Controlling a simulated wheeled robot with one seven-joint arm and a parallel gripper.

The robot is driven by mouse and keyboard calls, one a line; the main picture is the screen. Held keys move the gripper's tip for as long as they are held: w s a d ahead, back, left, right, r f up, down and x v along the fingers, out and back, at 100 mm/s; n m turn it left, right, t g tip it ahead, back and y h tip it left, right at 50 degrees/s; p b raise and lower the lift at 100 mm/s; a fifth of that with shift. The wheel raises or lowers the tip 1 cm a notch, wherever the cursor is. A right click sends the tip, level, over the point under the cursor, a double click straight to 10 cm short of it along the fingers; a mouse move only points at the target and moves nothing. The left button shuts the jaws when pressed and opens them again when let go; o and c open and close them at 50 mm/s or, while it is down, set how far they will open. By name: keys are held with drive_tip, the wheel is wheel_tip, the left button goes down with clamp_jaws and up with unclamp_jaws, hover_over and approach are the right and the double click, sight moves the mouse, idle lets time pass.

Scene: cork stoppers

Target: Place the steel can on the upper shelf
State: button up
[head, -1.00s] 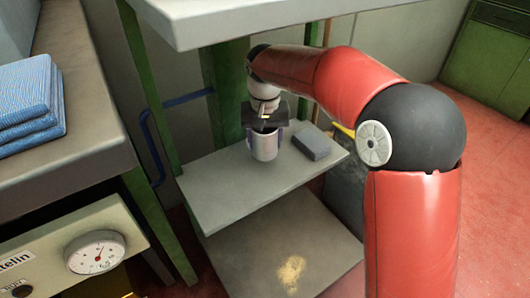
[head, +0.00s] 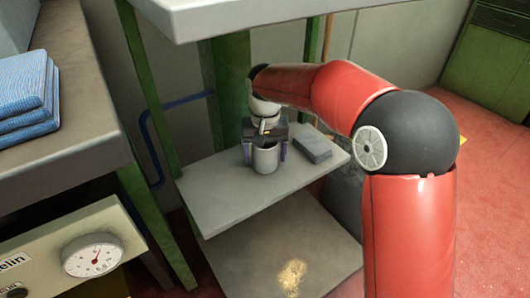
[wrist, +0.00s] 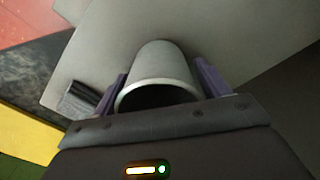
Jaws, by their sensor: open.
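The steel can (head: 266,160) is a grey, open-topped cylinder standing upright on the middle shelf (head: 215,205). My gripper (head: 265,153) is open, pointing down over the can, with one purple finger on each side of it. In the wrist view the can (wrist: 158,62) lies between the two spread fingers (wrist: 160,90), its dark opening partly hidden by the gripper body. I cannot tell whether either finger touches it. The upper shelf (head: 250,12) is a pale slab above; its top is mostly out of view.
A grey block (head: 313,148) lies on the middle shelf just right of the can. Green posts (head: 150,110) carry the shelves. A low shelf (head: 245,255) below holds a yellowish pile (head: 291,278).

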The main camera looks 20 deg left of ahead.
wheel_tip(320, 180, up, 8)
drive_tip(key=p, duration=0.2)
idle(0.3)
drive_tip(key=shift+f, duration=0.15)
